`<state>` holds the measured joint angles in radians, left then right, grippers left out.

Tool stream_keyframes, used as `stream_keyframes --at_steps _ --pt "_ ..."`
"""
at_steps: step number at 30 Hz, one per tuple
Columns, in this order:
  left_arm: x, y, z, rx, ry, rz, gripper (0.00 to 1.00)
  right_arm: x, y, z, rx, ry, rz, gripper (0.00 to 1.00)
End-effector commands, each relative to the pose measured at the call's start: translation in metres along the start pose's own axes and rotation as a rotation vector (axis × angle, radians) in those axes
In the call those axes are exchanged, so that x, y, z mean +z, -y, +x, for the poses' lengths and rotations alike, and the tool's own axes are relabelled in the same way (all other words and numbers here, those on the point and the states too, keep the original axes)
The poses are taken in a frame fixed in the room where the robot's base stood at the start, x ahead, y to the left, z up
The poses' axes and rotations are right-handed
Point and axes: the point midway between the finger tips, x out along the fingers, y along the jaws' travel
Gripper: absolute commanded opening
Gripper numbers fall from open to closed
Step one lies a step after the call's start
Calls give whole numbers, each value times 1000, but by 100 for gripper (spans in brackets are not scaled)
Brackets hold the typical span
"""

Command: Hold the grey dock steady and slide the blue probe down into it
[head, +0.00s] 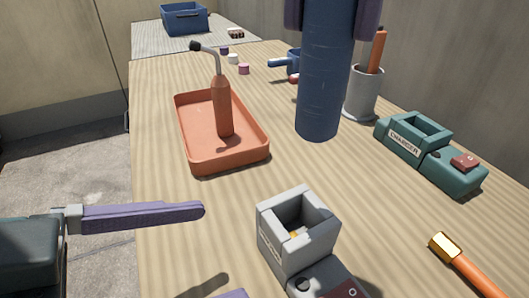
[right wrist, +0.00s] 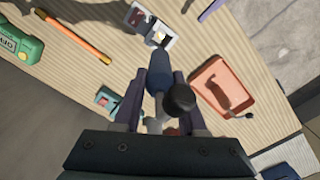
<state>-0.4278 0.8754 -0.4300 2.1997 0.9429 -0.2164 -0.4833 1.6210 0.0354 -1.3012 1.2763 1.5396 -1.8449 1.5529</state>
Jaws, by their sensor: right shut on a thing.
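The grey dock (head: 272,238) stands at the front middle of the table, its square socket open at the top with a gold contact inside. It also shows at the top of the right wrist view (right wrist: 158,24). The blue probe (head: 325,95) hangs upright beyond the dock in the head view, apart from it. My right gripper (head: 332,14) is shut on the probe's upper part; the probe also shows between its fingers in the right wrist view (right wrist: 160,68). My left gripper (head: 223,252) is open, left of the dock, with nothing between its purple fingers; one finger is mostly cut off below.
An orange tray (head: 225,161) holding an orange tool lies left of the probe. A green charger (head: 452,172), a grey cup (head: 362,95) and a gold-tipped orange rod (head: 468,268) are to the right. A blue mug and small caps stand farther back. Wood around the dock is clear.

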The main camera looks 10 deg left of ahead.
Motion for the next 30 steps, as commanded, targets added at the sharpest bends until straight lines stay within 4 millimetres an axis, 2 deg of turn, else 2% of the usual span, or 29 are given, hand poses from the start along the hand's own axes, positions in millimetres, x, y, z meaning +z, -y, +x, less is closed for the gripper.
stream_keyframes --at_steps 5,18,24,30 --pt "-1 1 17 -4 -5 -4 100 0 0 0 -1 0 0 0" --pt "-1 0 99 -1 -2 -3 100 0 0 0 -1 0 0 0" --pt "0 0 116 0 0 -2 100 0 0 0 -1 0 0 0" --pt "0 -1 119 1 1 -1 100 0 0 0 -1 0 0 0"
